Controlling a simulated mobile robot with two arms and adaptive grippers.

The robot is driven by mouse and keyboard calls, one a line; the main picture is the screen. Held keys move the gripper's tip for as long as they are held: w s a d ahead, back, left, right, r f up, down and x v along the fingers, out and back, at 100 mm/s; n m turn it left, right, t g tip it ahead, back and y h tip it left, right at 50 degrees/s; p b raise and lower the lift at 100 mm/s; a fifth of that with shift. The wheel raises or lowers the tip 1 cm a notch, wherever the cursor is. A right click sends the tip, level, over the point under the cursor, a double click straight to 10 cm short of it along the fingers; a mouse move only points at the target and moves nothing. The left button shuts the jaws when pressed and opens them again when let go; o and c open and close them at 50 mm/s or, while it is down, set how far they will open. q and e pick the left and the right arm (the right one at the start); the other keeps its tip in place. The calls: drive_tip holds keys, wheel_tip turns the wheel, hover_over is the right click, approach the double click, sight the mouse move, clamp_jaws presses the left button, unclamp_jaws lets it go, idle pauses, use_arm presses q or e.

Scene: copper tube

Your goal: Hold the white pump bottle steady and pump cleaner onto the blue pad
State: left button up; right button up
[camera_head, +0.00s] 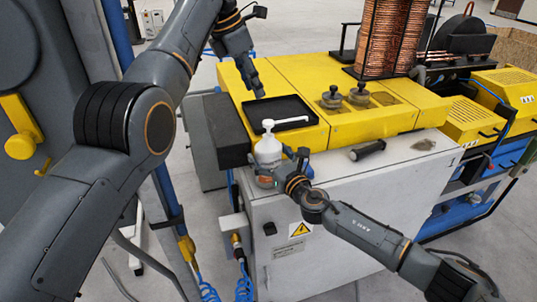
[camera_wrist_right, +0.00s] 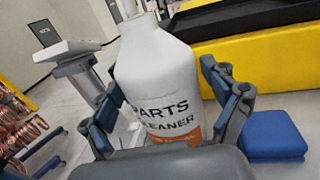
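The white pump bottle (camera_head: 268,152) stands upright on the near left corner of the white cabinet top, its nozzle pointing right. In the right wrist view, the bottle (camera_wrist_right: 155,80) shows a "PARTS CLEANER" label. My right gripper (camera_head: 277,178) is low around the bottle, one finger on each side, and appears shut on it. My left gripper (camera_head: 260,92) is empty above the black tray, behind and above the pump head; its finger opening is unclear. The blue pad (camera_wrist_right: 272,138) lies right of the bottle in the wrist view; in the head view my right gripper mostly hides it.
The black tray (camera_head: 252,108) sits on the yellow housing (camera_head: 300,68) behind the bottle. Two metal knobbed parts (camera_head: 332,97) stand right of the tray. A dark cylindrical tool (camera_head: 368,149) lies on the cabinet top (camera_head: 335,170). A copper tube stack (camera_head: 385,38) rises at the back.

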drive_tip(key=c, duration=1.4)
use_arm(q)
drive_tip(key=c, duration=0.7)
drive_tip(key=m, duration=0.4)
drive_tip(key=shift+w+r+m+t+y, duration=0.15)
drive_tip(key=shift+w+m+t+y, duration=0.15)
drive_tip(key=shift+w, duration=0.05)
clamp_jaws()
drive_tip(key=shift+w+d+f+m+t+y, duration=0.15)
drive_tip(key=shift+d+f+m+t+y, duration=0.7)
drive_tip(key=shift+m, duration=2.65)
drive_tip(key=shift+w+d+f+m+g+h, duration=0.1)
drive_tip(key=shift+d+f+m+g+h, duration=0.2)
drive_tip(key=shift+f+m, duration=2.2)
drive_tip(key=shift+w+d+f+m+t+y, duration=0.2)
drive_tip(key=shift+d+m+t+y, duration=0.35)
drive_tip(key=shift+m, duration=3.95)
